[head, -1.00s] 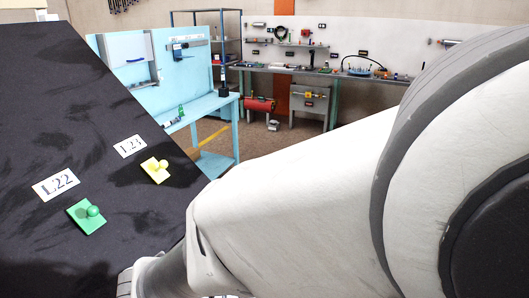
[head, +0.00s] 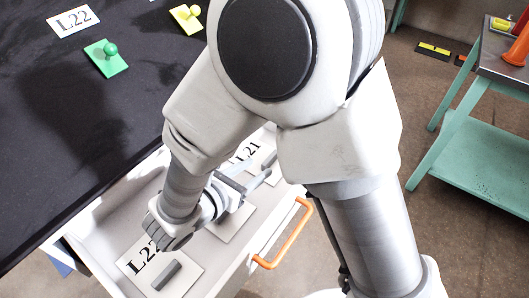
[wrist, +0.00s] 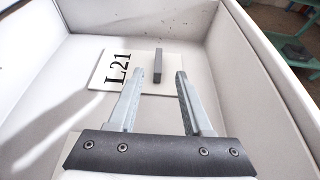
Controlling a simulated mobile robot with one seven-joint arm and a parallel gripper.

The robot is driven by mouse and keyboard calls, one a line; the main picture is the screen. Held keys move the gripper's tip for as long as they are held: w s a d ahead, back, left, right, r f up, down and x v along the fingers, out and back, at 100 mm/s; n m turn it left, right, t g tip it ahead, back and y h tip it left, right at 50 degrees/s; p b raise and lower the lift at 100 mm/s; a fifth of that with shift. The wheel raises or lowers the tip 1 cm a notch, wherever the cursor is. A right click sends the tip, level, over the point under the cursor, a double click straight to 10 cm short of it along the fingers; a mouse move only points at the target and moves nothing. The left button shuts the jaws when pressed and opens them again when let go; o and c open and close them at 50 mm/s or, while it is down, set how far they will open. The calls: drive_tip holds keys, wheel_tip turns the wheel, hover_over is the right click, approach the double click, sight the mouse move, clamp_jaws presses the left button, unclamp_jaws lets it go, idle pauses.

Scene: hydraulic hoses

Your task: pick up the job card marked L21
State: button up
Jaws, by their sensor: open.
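The job card marked L21 (wrist: 112,66) is a white plate lying flat on the floor of an open white drawer (head: 108,210). A dark grey upright grip block (wrist: 158,64) stands on the card, right of its printed mark. In the head view the card (head: 250,149) is partly hidden by my arm. My gripper (wrist: 160,79) is open and empty, pointing at the card. In the wrist view the block appears in the gap between the fingertips, or just beyond them; contact does not show. The gripper also shows in the head view (head: 258,178).
Another card (head: 182,285) with a grey block lies at the drawer's near end, its mark partly covered. A further plate lies mid-drawer under my gripper. The drawer has walls and an orange handle (head: 284,238). A black top (head: 60,150) adjoins; a green cart (head: 480,160) stands right.

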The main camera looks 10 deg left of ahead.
sight(271, 156)
drive_tip(key=x, duration=0.4)
drive_tip(key=b+x, duration=0.1)
drive_tip(key=x, duration=0.3)
drive_tip(key=shift+w+d+r, duration=0.1)
drive_tip(key=shift+w, duration=0.3)
clamp_jaws()
